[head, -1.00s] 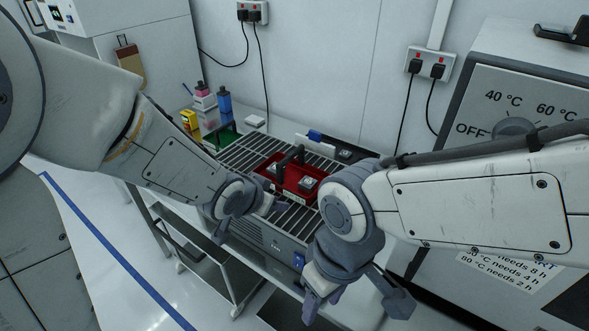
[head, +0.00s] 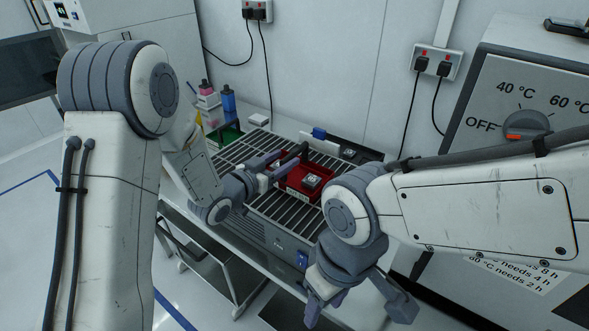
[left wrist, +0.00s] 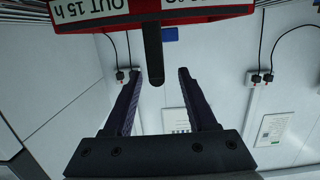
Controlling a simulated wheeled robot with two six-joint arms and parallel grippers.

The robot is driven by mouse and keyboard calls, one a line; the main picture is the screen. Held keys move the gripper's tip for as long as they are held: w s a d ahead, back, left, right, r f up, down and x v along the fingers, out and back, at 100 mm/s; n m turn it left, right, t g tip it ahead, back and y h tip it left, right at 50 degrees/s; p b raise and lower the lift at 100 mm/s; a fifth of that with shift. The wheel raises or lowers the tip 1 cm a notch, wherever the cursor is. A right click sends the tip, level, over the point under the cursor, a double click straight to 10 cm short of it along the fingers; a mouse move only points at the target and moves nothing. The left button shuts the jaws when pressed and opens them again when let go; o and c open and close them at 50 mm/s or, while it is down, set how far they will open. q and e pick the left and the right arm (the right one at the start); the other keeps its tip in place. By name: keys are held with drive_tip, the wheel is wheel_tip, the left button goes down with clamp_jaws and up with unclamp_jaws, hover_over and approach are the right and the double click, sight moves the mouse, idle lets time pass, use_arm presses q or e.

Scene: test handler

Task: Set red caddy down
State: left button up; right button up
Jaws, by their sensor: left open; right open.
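The red caddy (head: 297,192) sits on the slatted top (head: 262,201) of a grey machine, with a small dark part (head: 311,182) in it. Its dark handle (head: 294,157) stands up from it. My left gripper (head: 280,167) is open at the handle, partly covering the caddy's left side. In the left wrist view the picture is upside down: the handle (left wrist: 153,55) shows between the open fingers, apart from both, and the caddy's labelled wall (left wrist: 185,12) is at the top. My right gripper (head: 358,298) is open and empty in front of the machine.
A green tray (head: 228,136) and bottles (head: 209,97) stand behind left of the machine. A dark unit with a blue part (head: 319,133) lies behind the caddy. An oven with a dial (head: 527,124) stands at right. A wall is behind.

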sight(293, 152)
use_arm(q)
drive_tip(key=p+x, duration=0.2)
drive_tip(key=x, duration=0.2)
drive_tip(key=shift+d, duration=0.25)
drive_tip(key=shift+w+d+f, duration=0.25)
drive_tip(key=shift+w, duration=0.15)
clamp_jaws()
drive_tip(key=shift+r, duration=0.1)
idle(0.8)
